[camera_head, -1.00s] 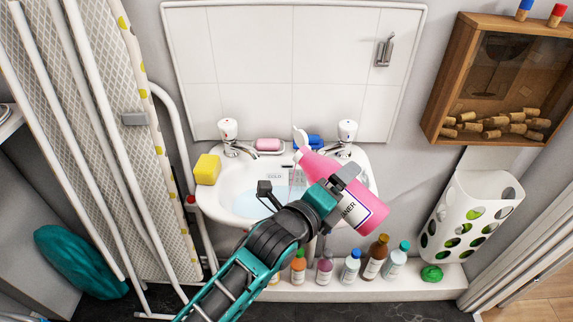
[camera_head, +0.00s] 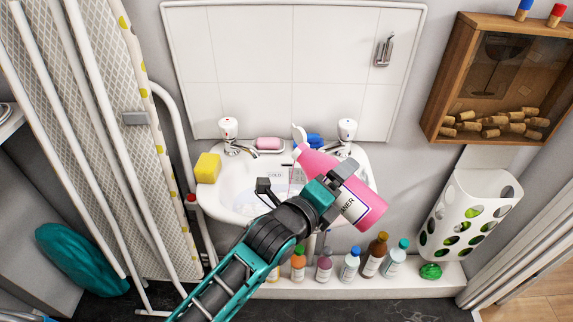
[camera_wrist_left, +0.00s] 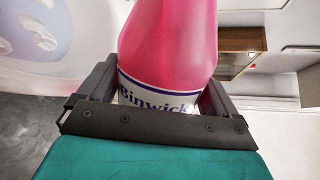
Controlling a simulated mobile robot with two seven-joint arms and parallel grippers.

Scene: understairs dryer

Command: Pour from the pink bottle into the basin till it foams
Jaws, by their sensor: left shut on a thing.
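The pink bottle (camera_head: 365,208) is tilted over the sink, its neck pointing up-left and its white flip cap (camera_head: 299,134) open. My left gripper (camera_head: 338,182) is shut around its body; the wrist view shows the bottle (camera_wrist_left: 168,45) between both fingers. The basin's inside looks pale and whitish. In the wrist view, white foam-like patches lie on bluish water in the basin (camera_wrist_left: 12,25). My arm hides the basin's front. My right gripper is not in view.
A yellow sponge (camera_head: 207,168), pink soap (camera_head: 268,143) and two taps stand on the sink's rim. Several small bottles (camera_head: 350,265) line the ledge below. An ironing board (camera_head: 115,120) leans at left; a cork box (camera_head: 490,90) and white holder (camera_head: 470,215) hang at right.

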